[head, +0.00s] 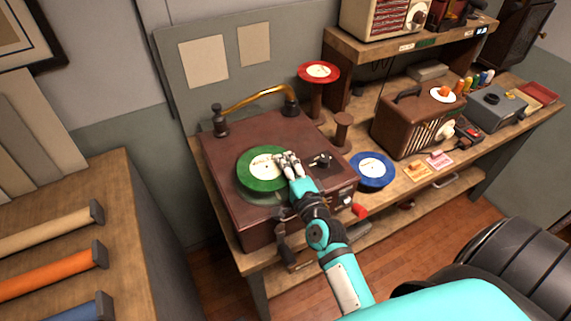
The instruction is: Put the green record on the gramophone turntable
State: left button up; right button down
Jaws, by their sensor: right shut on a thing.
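The green record (254,180) with a pale label lies over the left-middle of the gramophone (230,143), a dark red-brown box. The turntable (262,199) shows only as a thin edge below the record; whether the record touches it I cannot tell. My right gripper (284,160) is shut on the record at its right edge. The brass tonearm (258,97) arches along the gramophone's back edge, behind the record. My left gripper is not in view.
A blue record (372,169) sits right of the gramophone. A red record (318,71) rests on a spool-like stand behind it. A brown radio (415,120) stands further right. A wooden rack (125,200) with coloured rolls is at the left.

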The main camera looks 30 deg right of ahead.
jog(key=c, duration=1.9)
grip_release()
jog(key=shift+f, duration=0.15)
jog(key=shift+c, duration=0.2)
jog(key=o, duration=0.5)
jog(key=shift+c, duration=0.2)
jog(key=shift+r, duration=0.2)
jog(key=s+a+b, duration=0.1)
jog(key=s+b, duration=0.2)
jog(key=s, duration=0.9)
jog(key=shift+a, duration=0.25)
